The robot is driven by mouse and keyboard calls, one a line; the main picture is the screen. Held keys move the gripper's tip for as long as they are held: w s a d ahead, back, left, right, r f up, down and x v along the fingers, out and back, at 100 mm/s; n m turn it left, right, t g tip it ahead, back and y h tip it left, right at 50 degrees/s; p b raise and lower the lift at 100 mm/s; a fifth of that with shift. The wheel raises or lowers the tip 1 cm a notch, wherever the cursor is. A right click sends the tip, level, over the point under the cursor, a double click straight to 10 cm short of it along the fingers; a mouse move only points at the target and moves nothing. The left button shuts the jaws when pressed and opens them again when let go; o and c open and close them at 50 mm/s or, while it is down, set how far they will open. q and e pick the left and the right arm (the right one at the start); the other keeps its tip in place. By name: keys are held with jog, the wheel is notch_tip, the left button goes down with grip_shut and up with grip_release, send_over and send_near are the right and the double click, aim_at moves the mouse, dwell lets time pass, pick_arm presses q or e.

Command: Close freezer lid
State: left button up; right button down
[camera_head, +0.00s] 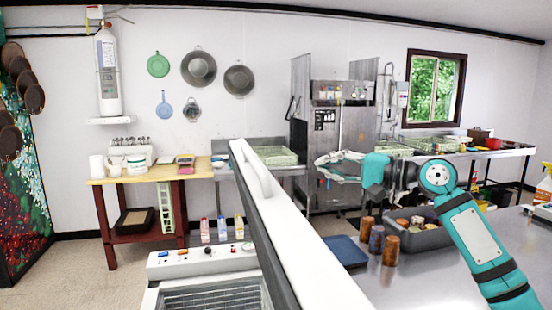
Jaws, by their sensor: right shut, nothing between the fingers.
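The freezer (205,265) is a white chest at the lower centre-left, with its ribbed interior partly showing. Its white lid (300,235) stands raised, seen nearly edge-on, running from the picture's centre to the bottom edge. My right gripper (322,168) comes in from the right on the teal arm. It is shut and empty, at the right side of the lid, apart from it in the picture. My left gripper is not in view.
A grey counter (425,280) lies right of the lid, with a grey bin (425,238), several brown and purple cups and a blue tray (345,252). A wooden table (150,175) and a steel dishwasher (340,150) stand at the back. Open floor shows at left.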

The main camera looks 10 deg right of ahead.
jog(key=w+a+p, duration=0.2)
jog(key=a, duration=0.1)
jog(key=w+a+p, duration=0.2)
jog(key=a+p, duration=0.1)
jog(key=a, duration=0.1)
jog(key=w+a+p, duration=0.2)
jog(key=a, duration=0.1)
jog(key=shift+a+r, duration=0.3)
jog(key=shift+a, duration=0.15)
jog(key=shift+w+a+f, duration=0.1)
jog(key=shift+f, duration=0.1)
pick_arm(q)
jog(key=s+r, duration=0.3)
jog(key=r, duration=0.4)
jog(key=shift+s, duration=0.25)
